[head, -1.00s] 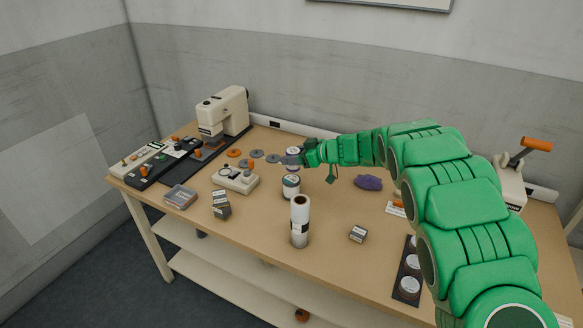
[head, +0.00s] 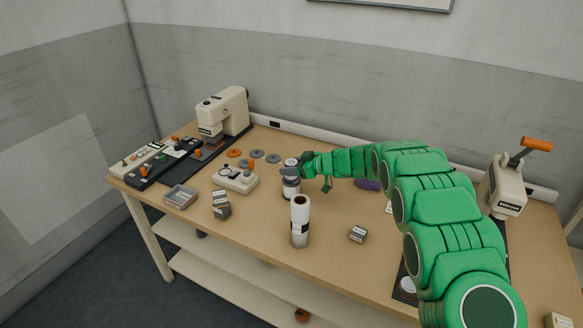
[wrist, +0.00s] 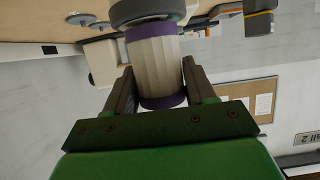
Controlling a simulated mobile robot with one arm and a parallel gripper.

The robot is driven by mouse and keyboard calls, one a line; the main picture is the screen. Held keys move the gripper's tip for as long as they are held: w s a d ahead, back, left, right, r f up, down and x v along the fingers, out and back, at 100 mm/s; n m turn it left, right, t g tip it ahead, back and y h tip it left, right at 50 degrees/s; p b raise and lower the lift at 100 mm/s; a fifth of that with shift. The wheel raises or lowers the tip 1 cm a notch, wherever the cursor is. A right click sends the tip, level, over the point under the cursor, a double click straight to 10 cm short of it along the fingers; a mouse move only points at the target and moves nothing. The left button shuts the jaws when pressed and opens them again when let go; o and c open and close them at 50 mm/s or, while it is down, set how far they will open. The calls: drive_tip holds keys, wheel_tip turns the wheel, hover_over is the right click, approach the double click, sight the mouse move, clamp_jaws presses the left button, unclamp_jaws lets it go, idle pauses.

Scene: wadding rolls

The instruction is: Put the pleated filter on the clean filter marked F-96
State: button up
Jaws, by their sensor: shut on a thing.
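My gripper (head: 291,170) is shut on a pale pleated filter (wrist: 156,65) with purple end bands, one finger on each side of it in the wrist view. In the head view my gripper hides most of the held filter. A pale filter with dark grey bands (head: 291,188) stands upright on the bench directly below. Its grey rim (wrist: 146,10) lies against the purple band of the held filter in the wrist view. The two look in line; I cannot tell whether they touch. No F-96 mark is readable.
A white roll (head: 300,222) stands in front of the filters. A beige device with a dial (head: 236,179) is to their left, with orange and grey discs behind it. Small dark boxes (head: 221,205) stand nearby. A hand-cranked machine (head: 507,190) is at the right.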

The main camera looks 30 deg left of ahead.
drive_tip(key=shift+f, duration=0.15)
drive_tip(key=o, duration=1)
drive_tip(key=shift+o, duration=0.2)
drive_tip(key=shift+d+r, duration=0.2)
drive_tip(key=shift+d, duration=0.05)
drive_tip(key=v, duration=1.1)
drive_tip(key=shift+d, duration=0.25)
